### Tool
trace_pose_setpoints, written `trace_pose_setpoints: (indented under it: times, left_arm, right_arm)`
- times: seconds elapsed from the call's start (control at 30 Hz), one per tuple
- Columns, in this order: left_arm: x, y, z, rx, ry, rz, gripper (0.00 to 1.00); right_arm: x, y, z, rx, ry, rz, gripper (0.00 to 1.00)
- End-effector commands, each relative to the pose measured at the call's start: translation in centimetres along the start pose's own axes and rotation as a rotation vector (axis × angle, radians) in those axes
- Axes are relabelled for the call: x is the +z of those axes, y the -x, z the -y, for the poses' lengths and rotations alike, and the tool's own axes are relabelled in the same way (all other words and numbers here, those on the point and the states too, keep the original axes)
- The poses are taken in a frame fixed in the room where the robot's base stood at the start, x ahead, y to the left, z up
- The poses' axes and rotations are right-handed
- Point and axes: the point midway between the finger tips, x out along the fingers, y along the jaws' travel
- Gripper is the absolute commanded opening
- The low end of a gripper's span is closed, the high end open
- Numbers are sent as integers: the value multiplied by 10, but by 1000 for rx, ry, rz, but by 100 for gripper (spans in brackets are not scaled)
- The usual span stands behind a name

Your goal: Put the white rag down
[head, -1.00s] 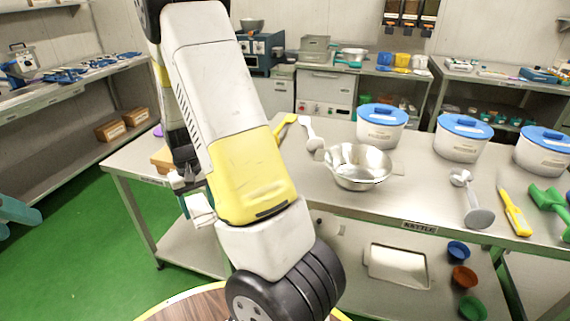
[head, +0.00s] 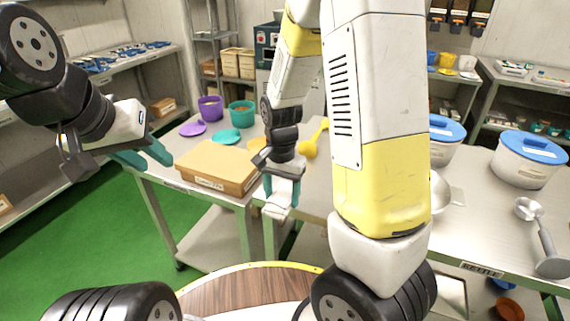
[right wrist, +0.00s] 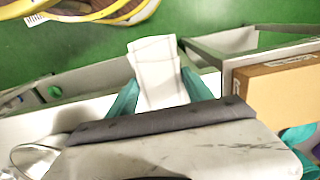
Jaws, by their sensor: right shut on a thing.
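The white rag (head: 281,197) hangs from my right gripper (head: 283,176) in the head view, by the front edge of the steel table (head: 160,178), just right of the cardboard box. In the right wrist view the rag (right wrist: 158,72) is pinched between the teal fingers of my right gripper (right wrist: 160,92), its free end sticking out past them. I cannot tell whether the rag touches the table. My left gripper (head: 148,157) is at the left, in front of the table's left end, its teal fingers apart and empty.
The cardboard box (head: 218,166) sits at the table's front left. Behind it are a purple pot (head: 210,108), a teal pot (head: 242,114) and coloured discs. A yellow utensil (head: 313,140) lies right of my gripper.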

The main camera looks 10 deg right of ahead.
Motion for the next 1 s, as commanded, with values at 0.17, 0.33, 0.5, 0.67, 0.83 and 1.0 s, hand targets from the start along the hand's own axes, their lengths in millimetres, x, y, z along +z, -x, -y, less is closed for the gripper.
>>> trace_pose_setpoints:
  times: [0.17,0.33,0.5,0.67,0.83,1.0]
  left_arm:
    - [0,0,0,0,0,0,34]
    - [0,0,0,0,0,0,34]
    - [0,0,0,0,0,0,34]
    - [0,0,0,0,0,0,34]
    - [0,0,0,0,0,0,34]
    - [0,0,0,0,0,0,34]
  right_arm:
    - [-51,-6,6,2,-5,-1,21]
    - [-94,-10,12,1,-3,0,21]
    - [-120,-12,17,1,-1,0,21]
    - [-129,-12,18,0,0,1,21]
    - [-134,-31,18,4,2,5,21]
    - [-134,-49,19,1,1,2,21]
